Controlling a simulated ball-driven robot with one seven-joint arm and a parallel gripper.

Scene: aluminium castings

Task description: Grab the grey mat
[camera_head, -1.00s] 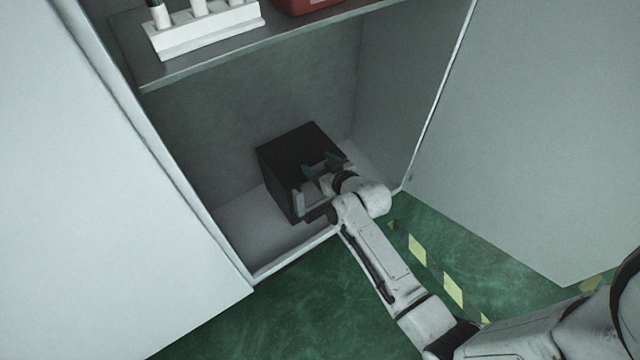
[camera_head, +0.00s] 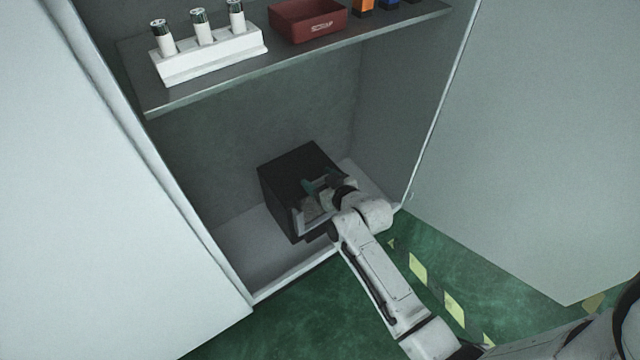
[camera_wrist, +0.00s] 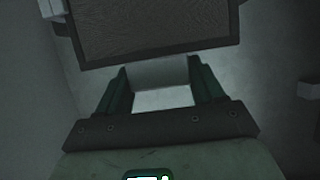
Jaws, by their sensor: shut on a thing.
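A black box (camera_head: 290,175) stands tilted in view on the floor of the cabinet's lower compartment. My gripper (camera_head: 318,190) is at the box's near right side, with its dark teal fingers partly hidden by my wrist. In the wrist view, my gripper (camera_wrist: 160,80) has a light grey piece (camera_wrist: 160,73) between its two fingers and is shut on it. This piece lies at the edge of a dark, framed, textured face (camera_wrist: 150,25). I cannot tell whether the grey piece is the mat's edge; no whole mat shows.
The shelf (camera_head: 290,54) above bears a white rack (camera_head: 210,55) with three white cylinders, a red tray (camera_head: 307,20) and small coloured items. Cabinet doors (camera_head: 110,240) stand open on both sides. The compartment floor (camera_head: 245,250) left of the box is bare.

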